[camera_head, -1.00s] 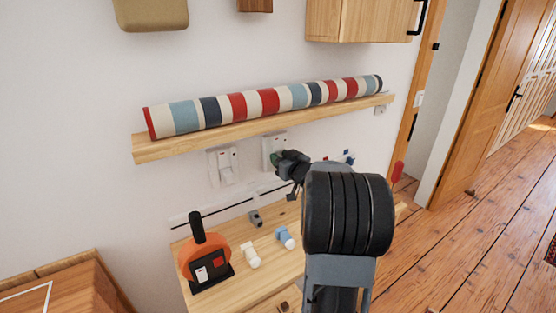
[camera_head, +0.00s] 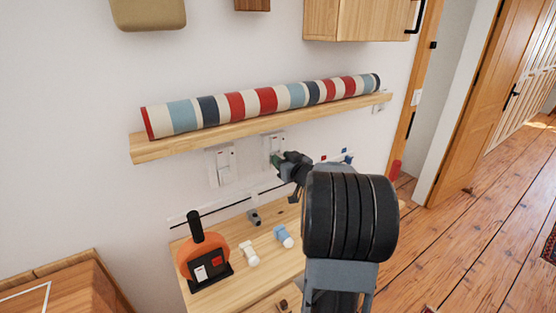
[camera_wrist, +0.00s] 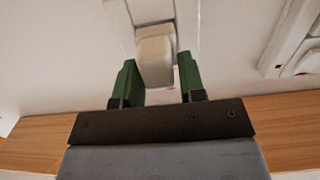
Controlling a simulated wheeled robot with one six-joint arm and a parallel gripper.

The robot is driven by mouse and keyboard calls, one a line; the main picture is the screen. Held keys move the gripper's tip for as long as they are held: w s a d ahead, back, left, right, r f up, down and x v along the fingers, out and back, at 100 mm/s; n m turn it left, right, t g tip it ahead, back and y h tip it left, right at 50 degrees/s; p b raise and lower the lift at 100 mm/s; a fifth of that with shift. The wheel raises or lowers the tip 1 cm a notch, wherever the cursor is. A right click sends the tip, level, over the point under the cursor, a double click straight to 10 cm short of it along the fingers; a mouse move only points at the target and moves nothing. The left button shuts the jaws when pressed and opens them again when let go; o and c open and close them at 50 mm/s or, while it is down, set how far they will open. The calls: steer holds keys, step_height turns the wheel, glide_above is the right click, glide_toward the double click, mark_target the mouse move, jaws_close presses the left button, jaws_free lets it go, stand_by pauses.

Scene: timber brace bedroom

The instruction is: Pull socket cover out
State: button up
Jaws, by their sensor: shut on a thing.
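The socket cover (camera_wrist: 155,55) is a white block on a white wall plate, seen close up in the wrist view. My gripper (camera_wrist: 159,78) has green fingers, one on each side of the cover, and is shut on it. The cover looks to be still at the plate; any gap behind it is hard to judge. In the head view my gripper (camera_head: 277,160) is at the right-hand wall socket (camera_head: 273,140), under the shelf. The gripper and my arm hide most of the cover there.
A wooden shelf (camera_head: 145,150) with a striped roll (camera_head: 237,105) runs just above. A second wall socket (camera_head: 222,165) is to the left. Below, a wooden top carries an orange-and-black object (camera_head: 203,262), a white piece (camera_head: 249,254) and a blue piece (camera_head: 283,236).

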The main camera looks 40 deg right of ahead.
steer(key=shift+s+a+p, duration=0.15)
steer(key=shift+s+p, duration=0.3)
steer(key=shift+s, duration=1.95)
steer(key=shift+s, duration=0.15)
steer(key=shift+r, duration=0.1)
step_height(320, 180, up, 2)
steer(key=shift+r+p, duration=0.1)
steer(key=shift+p, duration=1.05)
